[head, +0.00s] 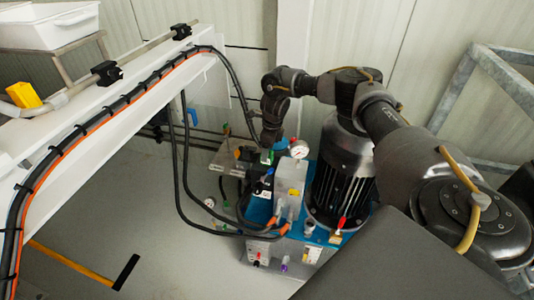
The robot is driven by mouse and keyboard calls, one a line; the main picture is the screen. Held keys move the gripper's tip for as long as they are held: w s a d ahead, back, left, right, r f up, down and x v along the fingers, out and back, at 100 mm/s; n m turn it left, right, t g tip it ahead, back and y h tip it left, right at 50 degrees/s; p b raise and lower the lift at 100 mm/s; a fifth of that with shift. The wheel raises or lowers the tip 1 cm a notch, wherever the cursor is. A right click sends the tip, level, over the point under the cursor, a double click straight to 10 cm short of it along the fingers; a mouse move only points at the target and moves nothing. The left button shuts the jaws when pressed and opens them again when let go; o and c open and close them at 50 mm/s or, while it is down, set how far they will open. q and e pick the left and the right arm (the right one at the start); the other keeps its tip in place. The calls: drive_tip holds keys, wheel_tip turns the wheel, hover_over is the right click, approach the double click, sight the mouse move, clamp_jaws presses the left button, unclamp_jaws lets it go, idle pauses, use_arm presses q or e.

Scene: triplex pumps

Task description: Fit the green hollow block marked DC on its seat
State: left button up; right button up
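My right arm comes in from the right and bends down at its far end. My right gripper (268,147) points down over the pump unit, left of the pressure gauge. A small green piece (267,158) shows right at its fingertips; it may be the green hollow block, but its DC mark is too small to read. I cannot tell whether the fingers are shut on it or only close to it. The seat cannot be made out. My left gripper is not in view.
A round pressure gauge (299,149) and a large dark finned motor (341,180) stand close right of the gripper. Black hoses (182,175) hang down to the pump. A white beam (120,100) with cables crosses the left. The grey floor (150,215) is mostly clear.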

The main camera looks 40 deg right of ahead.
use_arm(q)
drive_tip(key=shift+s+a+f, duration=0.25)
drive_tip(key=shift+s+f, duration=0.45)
use_arm(e)
wheel_tip(320, 180, up, 8)
drive_tip(key=shift+s+d, duration=0.25)
drive_tip(key=shift+s, duration=0.15)
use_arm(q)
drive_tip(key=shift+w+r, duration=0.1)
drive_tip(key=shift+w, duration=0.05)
